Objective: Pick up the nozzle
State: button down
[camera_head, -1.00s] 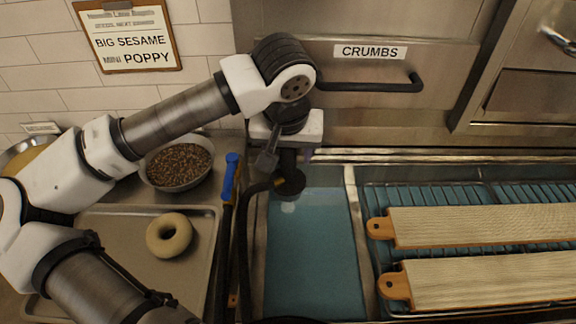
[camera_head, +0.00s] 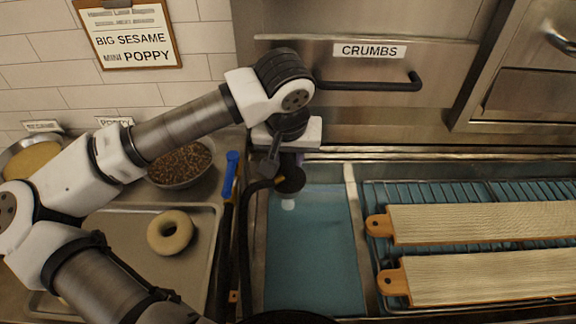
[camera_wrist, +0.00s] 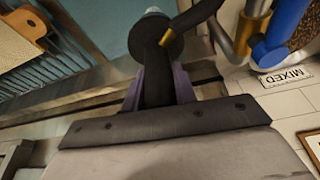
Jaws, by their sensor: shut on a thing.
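The nozzle (camera_head: 291,180) is a black piece with a round, flared head and a yellow band where a black hose joins it. It is over the back end of the blue water basin (camera_head: 312,250). My gripper (camera_head: 289,158) is shut on the nozzle's dark handle and points down. In the wrist view, the nozzle's round head (camera_wrist: 156,38) extends beyond my purple-grey fingers (camera_wrist: 158,88), which close on both sides of the handle. The hose leaves the head to the side. My wrist hides part of the handle in the head view.
A blue-handled tool (camera_head: 231,175) stands left of the basin. A tray (camera_head: 205,250) holds a bagel (camera_head: 170,232), with a seed bowl (camera_head: 182,165) behind. Two boards (camera_head: 480,280) lie on a rack to the right. The crumbs drawer (camera_head: 440,110) is behind my gripper.

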notch_tip(320, 180, up, 11)
jog(key=shift+r+b, duration=0.1)
jog(key=shift+b, duration=0.6)
jog(key=shift+r+p, duration=0.3)
jog(key=shift+r, duration=0.2)
jog(key=shift+s+f, duration=0.1)
jog(key=shift+f, duration=0.05)
